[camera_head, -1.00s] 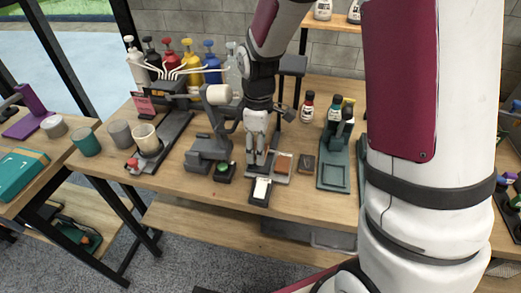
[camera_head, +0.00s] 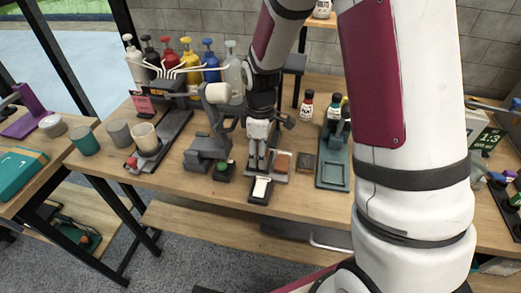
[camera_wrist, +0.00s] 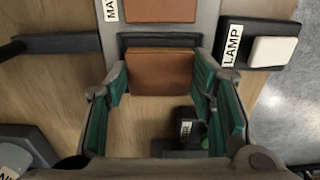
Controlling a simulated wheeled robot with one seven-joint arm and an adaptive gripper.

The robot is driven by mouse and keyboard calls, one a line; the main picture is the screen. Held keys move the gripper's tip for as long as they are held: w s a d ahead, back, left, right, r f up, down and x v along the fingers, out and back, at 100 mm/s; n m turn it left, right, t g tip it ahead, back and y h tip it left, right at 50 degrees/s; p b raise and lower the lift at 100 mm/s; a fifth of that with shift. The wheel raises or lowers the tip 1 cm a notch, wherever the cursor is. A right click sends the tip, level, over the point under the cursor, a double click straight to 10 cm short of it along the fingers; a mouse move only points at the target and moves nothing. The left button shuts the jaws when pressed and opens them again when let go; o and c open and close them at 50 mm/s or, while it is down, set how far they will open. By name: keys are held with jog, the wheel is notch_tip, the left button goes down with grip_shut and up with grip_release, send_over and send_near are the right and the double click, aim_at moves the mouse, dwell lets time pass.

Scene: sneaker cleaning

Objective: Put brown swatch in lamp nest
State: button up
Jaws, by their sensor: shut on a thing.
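My gripper (camera_wrist: 160,78) is shut on a brown swatch (camera_wrist: 160,72), which sits between the teal finger pads in the wrist view. The swatch is at the edge of a dark recessed frame (camera_wrist: 160,40) in a grey plate; I cannot tell whether it touches. A black block (camera_wrist: 228,45) labelled LAMP with a white pad (camera_wrist: 272,49) stands to the right in the wrist view. The held swatch is not clear there.
Another brown swatch (camera_wrist: 160,9) lies on the same plate, beside a partly cut-off label. A green button block (camera_head: 223,170) is left of my gripper. A dark square tile (camera_head: 306,162) and a teal stand (camera_head: 333,175) are to the right. Coloured pump bottles (camera_head: 189,62) stand behind.

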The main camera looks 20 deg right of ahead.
jog(key=shift+f, duration=0.35)
jog(key=o, duration=0.9)
jog(key=shift+o, duration=0.2)
jog(key=shift+r, duration=0.1)
jog(key=s+r+m, duration=0.1)
jog(key=s+r, duration=0.1)
jog(key=r, duration=0.7)
jog(key=s+r+m, duration=0.1)
jog(key=s+r, duration=0.2)
jog(key=r, duration=0.6)
jog(key=s+r+m+t, duration=0.2)
jog(key=s+r+m, duration=0.1)
jog(key=s, duration=0.7)
jog(key=s+r+m+t, duration=0.1)
jog(key=s+r+m, duration=0.2)
jog(key=s+m, duration=0.3)
jog(key=s, duration=0.4)
jog(key=shift+d+r+t+p, duration=0.15)
jog(key=shift+r+t+p, duration=0.15)
jog(key=shift+t+p, duration=0.1)
